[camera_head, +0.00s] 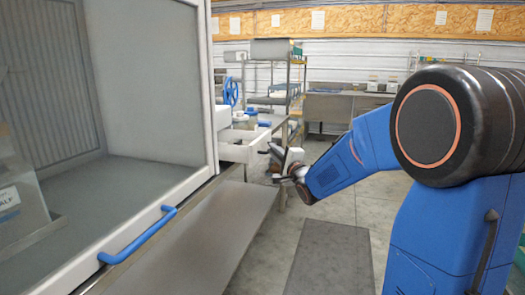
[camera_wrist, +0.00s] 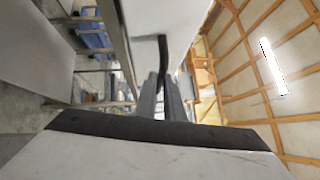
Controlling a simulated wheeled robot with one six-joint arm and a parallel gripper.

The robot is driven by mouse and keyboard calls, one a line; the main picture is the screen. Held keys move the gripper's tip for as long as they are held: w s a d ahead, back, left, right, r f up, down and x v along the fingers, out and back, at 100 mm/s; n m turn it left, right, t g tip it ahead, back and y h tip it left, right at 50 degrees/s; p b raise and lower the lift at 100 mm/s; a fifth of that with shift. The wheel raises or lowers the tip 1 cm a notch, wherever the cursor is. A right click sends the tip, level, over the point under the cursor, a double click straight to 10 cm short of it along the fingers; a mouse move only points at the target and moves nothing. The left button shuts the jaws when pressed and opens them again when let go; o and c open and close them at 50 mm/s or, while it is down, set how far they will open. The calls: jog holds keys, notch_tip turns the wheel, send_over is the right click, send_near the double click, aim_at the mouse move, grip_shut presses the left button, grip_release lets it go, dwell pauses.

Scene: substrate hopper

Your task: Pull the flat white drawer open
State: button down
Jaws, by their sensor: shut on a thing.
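The flat white drawer (camera_head: 238,152) is beyond the right edge of the large cabinet in the head view. It stands out from its housing, and part of its open top shows. Its white front (camera_wrist: 146,18) fills the top middle of the wrist view, with a dark bar handle (camera_wrist: 163,52) on it. My gripper (camera_head: 274,155) is at the drawer's front, to its right in the head view. In the wrist view my gripper (camera_wrist: 161,92) has its two grey fingers closed around the lower part of the handle. The exact contact is small and partly hidden.
A large glass-fronted cabinet with a blue handle (camera_head: 137,237) fills the left. A grey ledge (camera_head: 205,235) runs below it. A bench and a shelf rack (camera_head: 273,75) stand behind the drawer. Open floor with a dark mat (camera_head: 331,258) lies in front.

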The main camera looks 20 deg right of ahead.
jog(key=shift+s+d, duration=0.4)
jog(key=shift+d, duration=0.15)
jog(key=c, duration=1.8)
grip_release()
jog(key=shift+c, duration=0.2)
